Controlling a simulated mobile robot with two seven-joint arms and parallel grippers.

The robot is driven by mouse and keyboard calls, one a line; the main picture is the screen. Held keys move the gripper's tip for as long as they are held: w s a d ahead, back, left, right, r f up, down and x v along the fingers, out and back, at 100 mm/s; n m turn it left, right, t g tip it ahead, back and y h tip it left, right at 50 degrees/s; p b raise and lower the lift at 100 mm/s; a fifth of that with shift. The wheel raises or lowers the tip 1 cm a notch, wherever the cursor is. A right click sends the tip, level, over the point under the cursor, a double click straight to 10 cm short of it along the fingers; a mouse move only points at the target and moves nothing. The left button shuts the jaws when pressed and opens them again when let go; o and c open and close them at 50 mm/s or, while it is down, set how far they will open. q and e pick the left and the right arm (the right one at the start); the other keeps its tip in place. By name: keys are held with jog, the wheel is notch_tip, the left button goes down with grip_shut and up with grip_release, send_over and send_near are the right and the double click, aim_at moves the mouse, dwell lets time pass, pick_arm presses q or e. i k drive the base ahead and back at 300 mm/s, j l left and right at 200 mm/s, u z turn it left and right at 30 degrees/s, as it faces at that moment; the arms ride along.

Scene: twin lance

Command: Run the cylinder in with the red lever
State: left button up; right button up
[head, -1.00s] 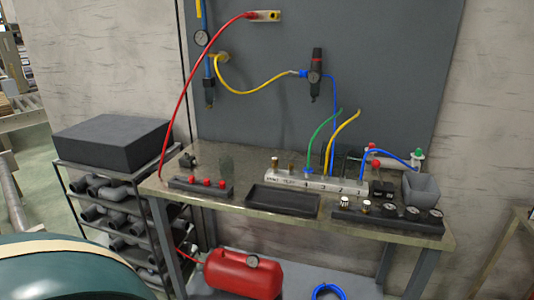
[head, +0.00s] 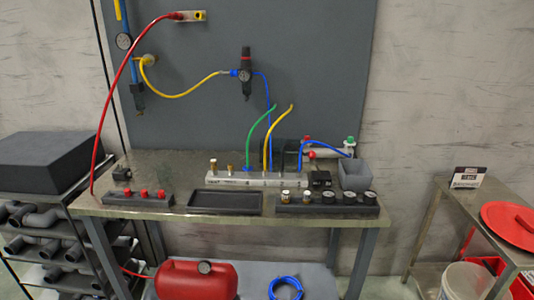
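At the back right of the workbench (head: 140,167) lies a small pale cylinder-like body (head: 330,152) with a green knob (head: 350,140) at its right end. Small red parts (head: 312,155) sit at its left; I cannot tell which, if any, is a lever. A blue hose (head: 325,146) arches over to it from the pale numbered manifold (head: 235,179). Green (head: 258,132) and yellow (head: 279,132) hoses also rise from the manifold. The cylinder's rod cannot be made out. Neither of my grippers is in view.
A dark empty tray (head: 225,201), a block with red caps (head: 138,198), a gauge strip (head: 330,204) and a grey bin (head: 355,176) occupy the bench. A red tank (head: 195,281) and blue hose coil (head: 286,288) lie below. A side table (head: 450,215) stands right.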

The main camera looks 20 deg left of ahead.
aim_at(312, 155)
jog(key=i+l+z, duration=0.25)
jog(key=i+l, duration=0.3)
jog(key=l, duration=0.2)
jog(key=i+l+z, duration=0.25)
jog(key=i+l, duration=0.35)
jog(key=l, duration=0.05)
